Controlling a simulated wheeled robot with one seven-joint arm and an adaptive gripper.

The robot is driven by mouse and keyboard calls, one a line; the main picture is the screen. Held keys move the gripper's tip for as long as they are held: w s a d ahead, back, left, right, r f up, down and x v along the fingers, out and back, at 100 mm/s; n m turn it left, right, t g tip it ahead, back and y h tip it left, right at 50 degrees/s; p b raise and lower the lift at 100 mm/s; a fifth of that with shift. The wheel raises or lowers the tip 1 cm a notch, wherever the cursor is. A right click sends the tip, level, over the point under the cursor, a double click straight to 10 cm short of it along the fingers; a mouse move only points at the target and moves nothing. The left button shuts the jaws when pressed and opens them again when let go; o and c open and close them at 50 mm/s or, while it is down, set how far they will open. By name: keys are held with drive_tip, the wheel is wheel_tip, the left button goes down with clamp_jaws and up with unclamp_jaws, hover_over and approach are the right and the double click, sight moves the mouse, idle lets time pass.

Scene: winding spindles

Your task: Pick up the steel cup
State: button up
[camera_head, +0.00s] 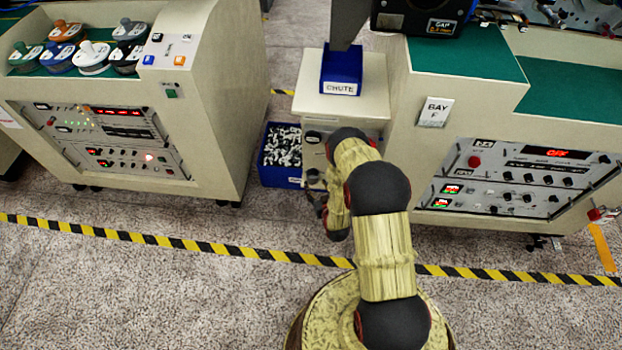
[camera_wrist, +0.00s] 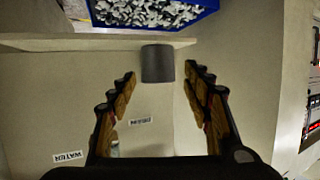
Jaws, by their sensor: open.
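A dark grey cylinder, which looks like the steel cup (camera_wrist: 157,63), is in the upper middle of the wrist view, against a pale surface. My gripper (camera_wrist: 158,80) is open, with one finger on each side of the cup's line. The cup appears between or just beyond the fingertips, and no contact shows. In the head view my gripper is small and partly hidden by my arm, beside the pale cabinet (camera_head: 343,103) under the chute. I cannot clearly make out the cup there.
A blue bin (camera_head: 281,178) of small grey-white pieces stands left of the cabinet; it also tops the wrist view (camera_wrist: 205,8). A blue chute box (camera_head: 341,75) sits on the cabinet. Consoles stand left (camera_head: 215,100) and right (camera_head: 500,110). A WATER label (camera_wrist: 68,156) is nearby. Floor is clear front left.

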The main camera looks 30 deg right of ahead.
sight(314, 179)
drive_tip(key=b+x, duration=0.3)
drive_tip(key=x, duration=0.4)
drive_tip(key=shift+w+d+b, duration=0.2)
drive_tip(key=shift+w+b, duration=0.1)
drive_tip(key=shift+b, duration=0.05)
drive_tip(key=shift+r, duration=0.1)
drive_tip(key=c, duration=0.4)
drive_tip(key=c, duration=0.6)
